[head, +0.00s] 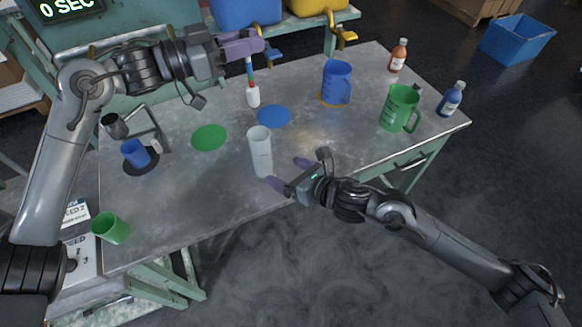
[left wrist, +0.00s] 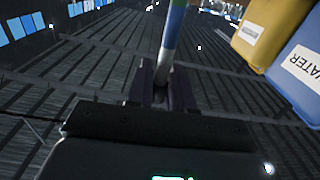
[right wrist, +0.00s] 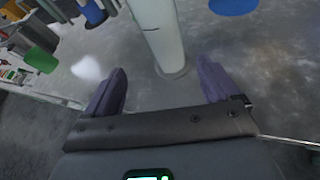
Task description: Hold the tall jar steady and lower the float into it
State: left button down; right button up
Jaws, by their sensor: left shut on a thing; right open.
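The tall clear jar (head: 260,150) stands upright near the table's front edge. In the right wrist view the jar (right wrist: 160,35) rises just beyond and between the spread purple fingers of my right gripper (right wrist: 161,68). My right gripper (head: 289,174) is open and low beside the jar, with no visible contact. My left gripper (head: 256,44) is shut on the float (head: 253,95), high above the table. The float hangs upright, a banded stem over a white bulb, behind the jar and apart from it. Its stem shows between the fingers in the left wrist view (left wrist: 168,45).
A blue jug (head: 337,82), a green jug (head: 399,108) and bottles (head: 450,100) stand at the right. Blue (head: 274,116) and green (head: 209,137) discs lie behind the jar. A blue cup (head: 135,153) and a green cup (head: 111,229) are at the left.

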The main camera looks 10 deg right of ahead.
aim_at(268, 159)
jog(key=shift+n, duration=0.8)
jog(key=x, duration=1.2)
jog(key=shift+w+d+r, duration=0.1)
jog(key=shift+w+d, duration=0.2)
jog(key=shift+w, duration=0.05)
jog(key=shift+c, duration=0.3)
jog(key=c, duration=1.1)
pick_arm(q)
jog(key=shift+f, duration=6.5)
pick_arm(e)
jog(key=shift+o, duration=0.2)
pick_arm(q)
jog(key=c, duration=0.9)
grip_release()
jog(key=shift+a, duration=0.1)
